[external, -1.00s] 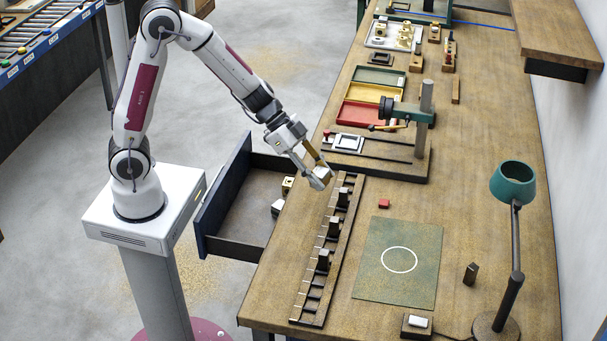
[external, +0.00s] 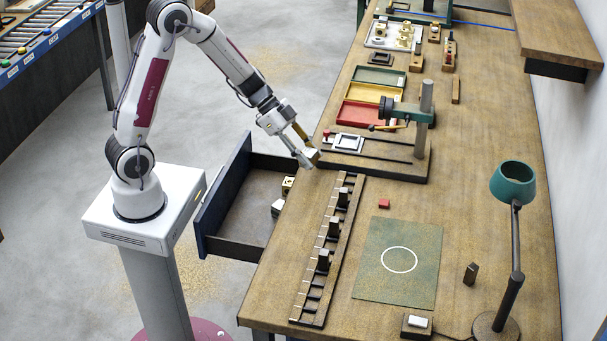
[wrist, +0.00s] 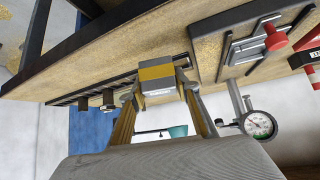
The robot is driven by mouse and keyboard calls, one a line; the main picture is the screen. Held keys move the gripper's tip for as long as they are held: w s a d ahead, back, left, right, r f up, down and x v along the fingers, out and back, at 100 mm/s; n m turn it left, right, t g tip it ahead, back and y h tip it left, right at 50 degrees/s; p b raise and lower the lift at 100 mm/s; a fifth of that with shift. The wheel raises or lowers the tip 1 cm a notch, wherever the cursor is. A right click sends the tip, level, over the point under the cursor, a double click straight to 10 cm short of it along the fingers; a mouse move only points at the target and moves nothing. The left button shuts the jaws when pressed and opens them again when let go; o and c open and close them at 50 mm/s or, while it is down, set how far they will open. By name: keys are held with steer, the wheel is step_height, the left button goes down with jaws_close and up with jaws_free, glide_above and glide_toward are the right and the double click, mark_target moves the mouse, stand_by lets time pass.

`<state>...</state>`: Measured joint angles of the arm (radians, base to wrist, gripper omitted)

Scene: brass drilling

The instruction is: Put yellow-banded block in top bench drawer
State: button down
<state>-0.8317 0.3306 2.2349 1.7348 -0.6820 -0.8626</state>
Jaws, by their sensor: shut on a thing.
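My gripper (external: 309,159) is shut on the yellow-banded block (wrist: 157,76), a grey block with a yellow band across it in the wrist view. It holds the block over the left edge of the bench, by the upper end of the slotted rack. In the external view the block (external: 312,154) is small and partly covered by the fingers. The top bench drawer (external: 238,204) is pulled open at the bench's left side, below and left of my gripper.
The slotted rack (external: 312,301) on the bench holds several dark blocks. A drill stand (external: 423,120) with a dark base is right of my gripper. Coloured trays (external: 362,115) lie behind. A green mat (external: 420,246) and teal lamp (external: 512,182) are to the right. The drawer's middle is free.

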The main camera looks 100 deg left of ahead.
steer(key=s+a+f, duration=0.2)
steer(key=s+a, duration=0.2)
steer(key=s, duration=0.1)
steer(key=m+g+h, duration=0.2)
steer(key=m+h, duration=0.2)
steer(key=m, duration=0.2)
glide_above(269, 232)
steer(key=w+d, duration=0.1)
steer(key=d, duration=0.2)
step_height(269, 232, down, 14)
steer(key=shift+w+d+f, duration=0.15)
steer(key=shift+d, duration=0.05)
steer(key=shift+f, duration=0.15)
steer(key=shift+f, duration=2.8)
steer(key=shift+f, duration=0.1)
steer(key=shift+f, duration=1.95)
steer(key=shift+f, duration=0.1)
